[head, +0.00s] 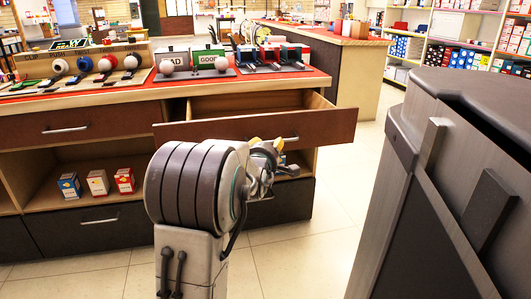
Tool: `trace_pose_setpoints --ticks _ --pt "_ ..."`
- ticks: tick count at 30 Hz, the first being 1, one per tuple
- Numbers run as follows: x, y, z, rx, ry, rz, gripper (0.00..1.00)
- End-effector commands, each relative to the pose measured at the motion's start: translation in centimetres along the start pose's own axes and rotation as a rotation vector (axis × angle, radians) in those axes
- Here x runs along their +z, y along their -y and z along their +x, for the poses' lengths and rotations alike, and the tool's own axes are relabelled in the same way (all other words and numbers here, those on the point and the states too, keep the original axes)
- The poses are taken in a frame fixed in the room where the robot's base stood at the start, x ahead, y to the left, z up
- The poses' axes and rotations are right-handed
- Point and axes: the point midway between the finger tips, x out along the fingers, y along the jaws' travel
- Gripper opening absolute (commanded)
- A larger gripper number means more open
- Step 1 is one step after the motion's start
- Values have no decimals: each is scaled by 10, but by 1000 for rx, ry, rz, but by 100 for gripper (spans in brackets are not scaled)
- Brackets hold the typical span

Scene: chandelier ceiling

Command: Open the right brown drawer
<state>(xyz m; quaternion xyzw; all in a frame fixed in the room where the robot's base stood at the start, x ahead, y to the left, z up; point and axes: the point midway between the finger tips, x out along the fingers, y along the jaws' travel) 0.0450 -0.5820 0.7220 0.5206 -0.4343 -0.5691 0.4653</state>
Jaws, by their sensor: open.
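The right brown drawer (330,127) is in the head view, in the upper row of the wooden counter. It is pulled out part way, and its light wood inside (250,103) shows from above. Its silver handle (291,138) shows just right of my gripper (267,143). My gripper is open, with yellow tips near the drawer's front face; I cannot tell whether it touches the handle. My own arm hides part of the drawer's lower front. The left brown drawer (100,122) is shut, with a silver handle (65,129).
Small boxes (97,182) stand on the open shelf below. Dark lower drawers (90,226) are shut. The countertop holds balls, red and green boxes (208,53) and other displays. A large dark grey cabinet (450,150) stands close on the right. Tiled floor (345,185) is clear between.

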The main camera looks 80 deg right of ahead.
Motion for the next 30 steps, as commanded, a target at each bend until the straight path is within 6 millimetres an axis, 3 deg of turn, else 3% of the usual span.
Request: trace_pose_setpoints --ticks 3,10,30 --pt "0 0 -17 1 0 0 43" --pt "0 0 -36 0 -1 0 43" --pt "0 0 -41 0 -1 0 43"
